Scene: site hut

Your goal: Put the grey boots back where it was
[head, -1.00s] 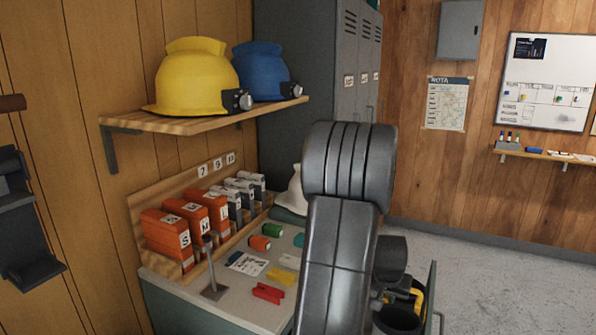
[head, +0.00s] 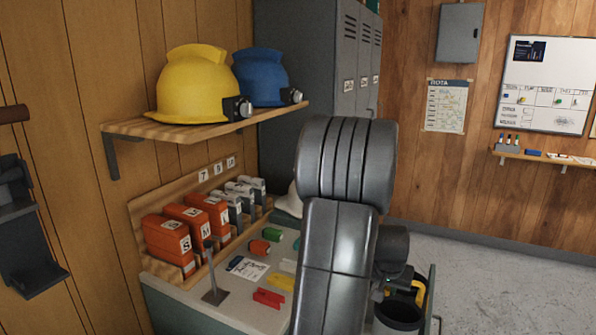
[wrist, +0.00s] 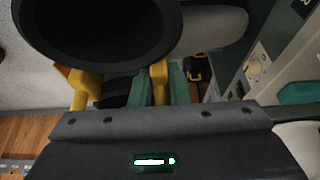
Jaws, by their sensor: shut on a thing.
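The grey boots show in the wrist view as a wide dark round opening (wrist: 95,25) close to the camera, with a grey rounded part beside it. My gripper (wrist: 120,75) has yellow finger parts against the rim and is shut on the boots. In the head view the boots' dark open top (head: 399,316) shows low at the right of my arm, beside a yellow part of my gripper (head: 418,292). The lower part of the boots is out of the head view, and my arm hides some of the gripper.
A bench (head: 180,304) carries orange boxes (head: 165,245), a small lever stand (head: 214,294) and loose coloured pieces. A shelf (head: 170,130) above holds yellow (head: 195,88) and blue (head: 262,77) helmets. Grey lockers (head: 300,60) stand behind. Open floor (head: 510,290) lies at the right.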

